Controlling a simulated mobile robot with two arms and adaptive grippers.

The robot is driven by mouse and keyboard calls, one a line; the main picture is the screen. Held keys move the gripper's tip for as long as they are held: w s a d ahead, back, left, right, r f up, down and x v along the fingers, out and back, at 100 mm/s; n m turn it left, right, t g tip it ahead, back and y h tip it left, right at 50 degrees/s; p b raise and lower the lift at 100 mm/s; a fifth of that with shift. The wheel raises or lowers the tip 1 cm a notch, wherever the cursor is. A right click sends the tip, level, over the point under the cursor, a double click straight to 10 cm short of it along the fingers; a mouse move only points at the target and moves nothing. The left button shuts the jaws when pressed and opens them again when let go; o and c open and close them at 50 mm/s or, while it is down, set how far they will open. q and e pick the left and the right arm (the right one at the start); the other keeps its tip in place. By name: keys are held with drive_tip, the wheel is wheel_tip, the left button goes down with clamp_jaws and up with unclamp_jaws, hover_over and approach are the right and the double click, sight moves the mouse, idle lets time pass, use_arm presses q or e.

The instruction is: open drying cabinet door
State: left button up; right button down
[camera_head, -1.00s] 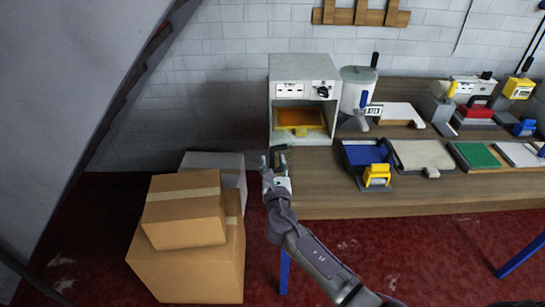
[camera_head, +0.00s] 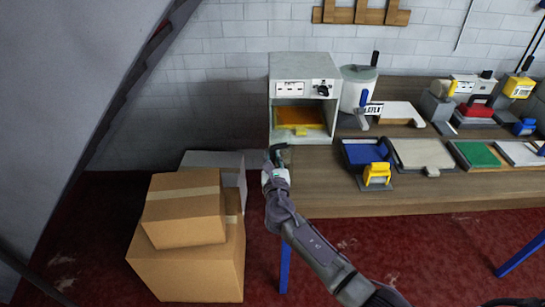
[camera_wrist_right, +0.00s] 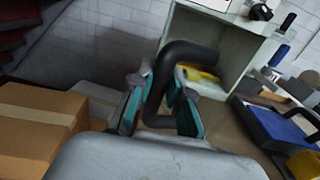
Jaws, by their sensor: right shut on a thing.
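The drying cabinet (camera_head: 333,115) is a pale box at the left end of the table. Its lower front shows an open-looking view to an orange tray (camera_head: 299,117) inside; I cannot make out a door panel. My right gripper (camera_head: 277,158) is in front of the cabinet's lower left corner. In the right wrist view, its teal-padded fingers (camera_wrist_right: 158,110) are shut on a black C-shaped handle (camera_wrist_right: 185,52). The cabinet (camera_wrist_right: 212,45) stands just behind the handle there. What the handle is fixed to is unclear. My left gripper is not in view.
Cardboard boxes (camera_head: 185,255) are stacked on the red floor left of the table (camera_head: 420,194). A white canister (camera_head: 356,90) stands right of the cabinet. A blue pad with a yellow clamp (camera_head: 377,174) lies near the table's front edge.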

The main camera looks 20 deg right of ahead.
drive_tip(key=shift+w+a+f+b, duration=0.1)
drive_tip(key=shift+w+a+b, duration=0.15)
drive_tip(key=shift+a, duration=0.5)
drive_tip(key=shift+w+a+r+b, duration=0.1)
drive_tip(key=shift+w+a, duration=0.25)
drive_tip(key=shift+a, duration=0.4)
drive_tip(key=shift+w+a+f+b, duration=0.1)
drive_tip(key=shift+w+a+b, duration=0.15)
drive_tip(key=shift+a, duration=0.5)
drive_tip(key=c, duration=1.1)
unclamp_jaws()
drive_tip(key=v, duration=1.2)
drive_tip(key=shift+d, duration=0.1)
